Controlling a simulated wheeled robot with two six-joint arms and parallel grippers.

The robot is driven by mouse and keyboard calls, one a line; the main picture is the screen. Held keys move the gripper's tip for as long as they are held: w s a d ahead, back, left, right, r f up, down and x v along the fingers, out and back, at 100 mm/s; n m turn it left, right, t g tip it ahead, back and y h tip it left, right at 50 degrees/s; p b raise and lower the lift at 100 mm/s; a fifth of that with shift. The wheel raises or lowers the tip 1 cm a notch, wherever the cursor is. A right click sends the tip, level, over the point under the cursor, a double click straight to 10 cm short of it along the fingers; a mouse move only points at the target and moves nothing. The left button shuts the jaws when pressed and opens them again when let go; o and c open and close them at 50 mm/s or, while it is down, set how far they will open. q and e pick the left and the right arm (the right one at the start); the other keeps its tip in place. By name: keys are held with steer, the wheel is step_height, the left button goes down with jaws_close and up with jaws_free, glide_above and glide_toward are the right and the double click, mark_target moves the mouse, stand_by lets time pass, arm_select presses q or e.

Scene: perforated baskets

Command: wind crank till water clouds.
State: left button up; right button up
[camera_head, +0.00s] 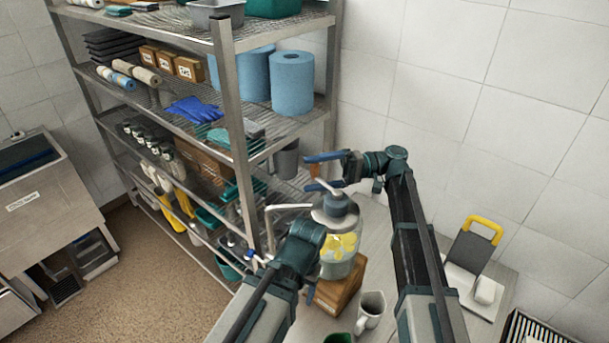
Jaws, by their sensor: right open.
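A clear jar (341,243) with yellow slices stands on a wooden block (343,288). Its dark lid (337,208) has a thin, light crank-like bar (327,187) on top. The water looks fairly clear around the slices, but the view is small. My left arm crosses in front of the jar's left side.
A bent metal tube (287,207) rises left of the jar. A grey mug (370,309) and a green container (338,338) stand in front. A yellow-handled board (473,247) is at right. A loaded wire shelf (233,100) stands close behind on the left.

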steer(key=shift+v, duration=2.2)
